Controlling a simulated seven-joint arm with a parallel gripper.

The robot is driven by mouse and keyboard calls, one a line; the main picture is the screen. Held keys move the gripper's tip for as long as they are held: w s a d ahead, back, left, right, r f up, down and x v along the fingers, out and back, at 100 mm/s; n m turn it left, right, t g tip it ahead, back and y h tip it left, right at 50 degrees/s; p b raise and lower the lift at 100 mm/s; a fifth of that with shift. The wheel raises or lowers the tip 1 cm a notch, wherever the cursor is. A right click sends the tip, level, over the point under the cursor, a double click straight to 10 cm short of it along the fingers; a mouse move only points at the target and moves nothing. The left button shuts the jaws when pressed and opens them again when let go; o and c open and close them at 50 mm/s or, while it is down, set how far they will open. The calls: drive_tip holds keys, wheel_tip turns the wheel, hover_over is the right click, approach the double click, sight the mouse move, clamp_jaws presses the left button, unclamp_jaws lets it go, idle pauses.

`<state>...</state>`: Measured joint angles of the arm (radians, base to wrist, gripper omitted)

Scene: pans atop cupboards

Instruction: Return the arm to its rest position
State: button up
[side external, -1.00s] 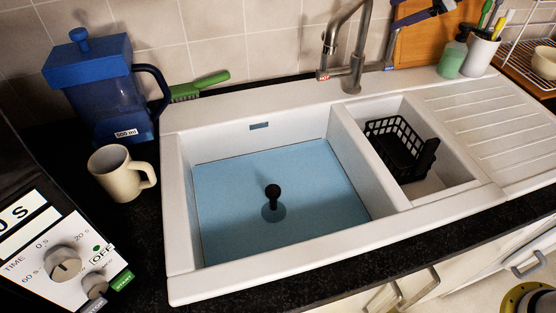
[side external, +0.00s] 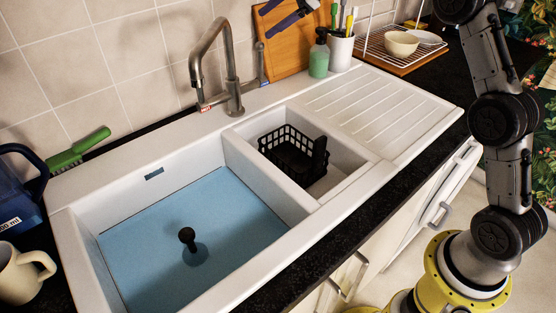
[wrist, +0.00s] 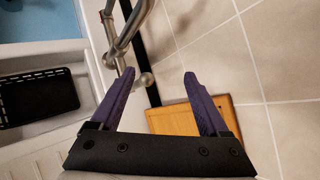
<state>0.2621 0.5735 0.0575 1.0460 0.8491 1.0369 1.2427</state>
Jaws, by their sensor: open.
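My gripper (wrist: 158,76) is open in the wrist view, with its two purple fingers spread apart and nothing between them. Past the fingers are the grey tap (wrist: 125,40) and a wooden board (wrist: 188,118). In the side external view, purple and black parts that look like my gripper (side external: 286,16) show at the top edge in front of the wooden board (side external: 284,52). My arm (side external: 500,120) rises at the right from its yellow base and leaves the top of the frame. The links between arm and gripper are out of view.
The white sink (side external: 75,245) holds a blue-bottomed basin with a black plug. A black basket (side external: 293,153) sits in its small bowl. The tap (side external: 232,85) stands behind. A soap bottle (side external: 319,55), utensil cup (side external: 340,52) and dish rack (side external: 400,62) stand farther right. The ribbed drainer is clear.

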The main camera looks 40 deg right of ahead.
drive_tip(key=s+a+r+n, duration=0.2)
drive_tip(key=s+a+r, duration=0.2)
drive_tip(key=s+r, duration=0.25)
drive_tip(key=s+a+r+n, duration=0.1)
drive_tip(key=s+a+r, duration=0.2)
drive_tip(key=s+r, duration=0.35)
drive_tip(key=s+a+f+n+h, duration=0.1)
drive_tip(key=s+n, duration=0.2)
drive_tip(key=s, duration=0.5)
drive_tip(key=s+f+n+h, duration=0.1)
drive_tip(key=s+f+n, duration=0.1)
drive_tip(key=s, duration=0.6)
drive_tip(key=s+d+f+n+g+h, duration=0.1)
drive_tip(key=s+d+f+n+h, duration=0.1)
drive_tip(key=s+f+n, duration=0.4)
drive_tip(key=s+d+f+n+g+h, duration=0.1)
drive_tip(key=s+d+f+n+h, duration=0.1)
drive_tip(key=s+f+n, duration=0.4)
drive_tip(key=s+d+f, duration=0.1)
drive_tip(key=s+f, duration=0.4)
drive_tip(key=s, duration=0.1)
drive_tip(key=shift+s+d+f+n+h, duration=0.25)
drive_tip(key=shift+d+f+n+h, duration=0.05)
drive_tip(key=shift+d+f, duration=0.05)
